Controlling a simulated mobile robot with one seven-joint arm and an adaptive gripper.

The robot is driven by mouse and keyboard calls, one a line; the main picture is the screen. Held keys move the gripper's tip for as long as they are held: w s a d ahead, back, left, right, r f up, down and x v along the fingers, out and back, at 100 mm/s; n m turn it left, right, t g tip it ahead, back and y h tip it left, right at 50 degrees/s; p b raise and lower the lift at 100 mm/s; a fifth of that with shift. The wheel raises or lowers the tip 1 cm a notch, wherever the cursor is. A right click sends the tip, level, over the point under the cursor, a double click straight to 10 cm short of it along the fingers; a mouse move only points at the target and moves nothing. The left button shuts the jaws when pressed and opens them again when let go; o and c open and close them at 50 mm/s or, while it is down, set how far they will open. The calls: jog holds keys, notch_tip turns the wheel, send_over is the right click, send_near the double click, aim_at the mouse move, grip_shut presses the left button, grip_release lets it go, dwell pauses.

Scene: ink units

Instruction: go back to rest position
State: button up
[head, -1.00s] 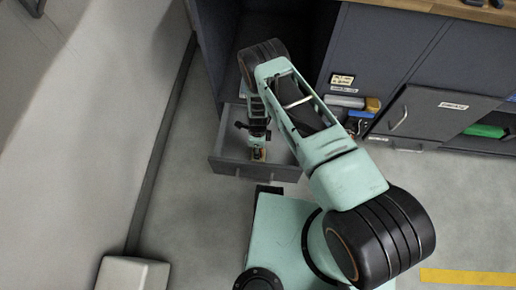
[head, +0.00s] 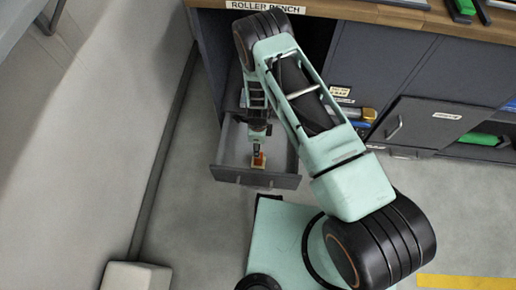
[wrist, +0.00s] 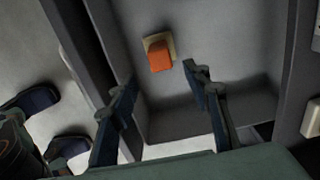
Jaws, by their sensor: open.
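My gripper (wrist: 158,84) is open, with its two fingers spread apart and nothing between them. In the head view my gripper (head: 256,148) points down over the open grey drawer (head: 240,176). An orange block on a pale base (wrist: 160,54) lies in the drawer, beyond the fingertips and apart from them in the wrist view. The same orange block (head: 258,161) shows just below my gripper in the head view. My arm covers part of the drawer's back.
The dark cabinet (head: 385,70) stands behind, under a wooden bench top. A flap door (head: 425,122) hangs open at right, near a green item (head: 480,139). A wall runs along the left. Grey floor (head: 190,220) is free left of the drawer.

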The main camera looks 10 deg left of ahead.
jog(key=shift+r, duration=0.4)
